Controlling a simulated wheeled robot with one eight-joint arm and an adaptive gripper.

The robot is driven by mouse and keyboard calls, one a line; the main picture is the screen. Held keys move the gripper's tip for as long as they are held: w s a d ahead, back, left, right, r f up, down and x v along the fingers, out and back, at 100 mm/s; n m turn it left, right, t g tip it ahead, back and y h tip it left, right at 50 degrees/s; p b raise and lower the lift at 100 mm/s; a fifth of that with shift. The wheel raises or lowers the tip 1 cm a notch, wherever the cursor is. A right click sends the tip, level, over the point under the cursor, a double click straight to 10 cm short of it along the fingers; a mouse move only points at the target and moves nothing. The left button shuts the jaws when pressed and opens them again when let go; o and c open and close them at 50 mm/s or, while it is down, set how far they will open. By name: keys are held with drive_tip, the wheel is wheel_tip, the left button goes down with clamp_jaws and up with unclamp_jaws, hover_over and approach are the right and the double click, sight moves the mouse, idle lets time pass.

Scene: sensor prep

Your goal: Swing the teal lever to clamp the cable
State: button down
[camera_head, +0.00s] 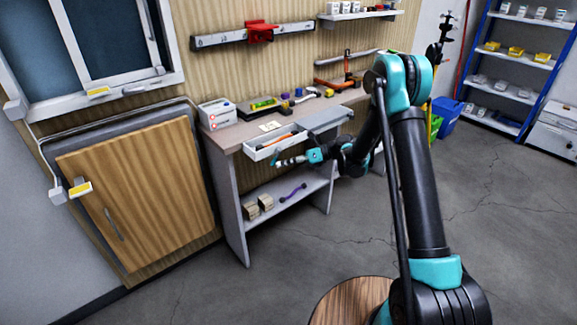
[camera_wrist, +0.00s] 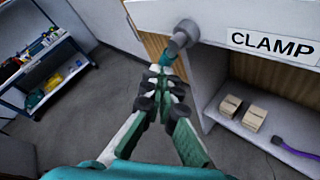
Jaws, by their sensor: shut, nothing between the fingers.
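The teal lever (camera_wrist: 168,59) hangs from a grey round pivot (camera_wrist: 184,36) on the front of a white panel in the wrist view. My gripper (camera_wrist: 167,82) is shut and empty, with its fingertips right at the lever's lower end. I cannot tell whether they touch. In the head view my gripper (camera_head: 279,163) is at the front of the workbench, below the white tray (camera_head: 262,154). The lever is too small to make out clearly there. I cannot identify the cable for certain in either view.
A "CLAMP" label (camera_wrist: 274,46) is right of the pivot. Cardboard boxes (camera_wrist: 241,110) and a purple item (camera_wrist: 297,149) lie on the lower shelf. Tools lie on the workbench top (camera_head: 232,137). A wooden cabinet door (camera_head: 140,190) is at left. The floor in front is open.

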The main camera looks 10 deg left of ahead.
drive_tip(key=shift+s+a+m+g+y, duration=0.1)
drive_tip(key=shift+m+g+y, duration=0.2)
drive_tip(key=shift+y, duration=0.2)
idle(1.2)
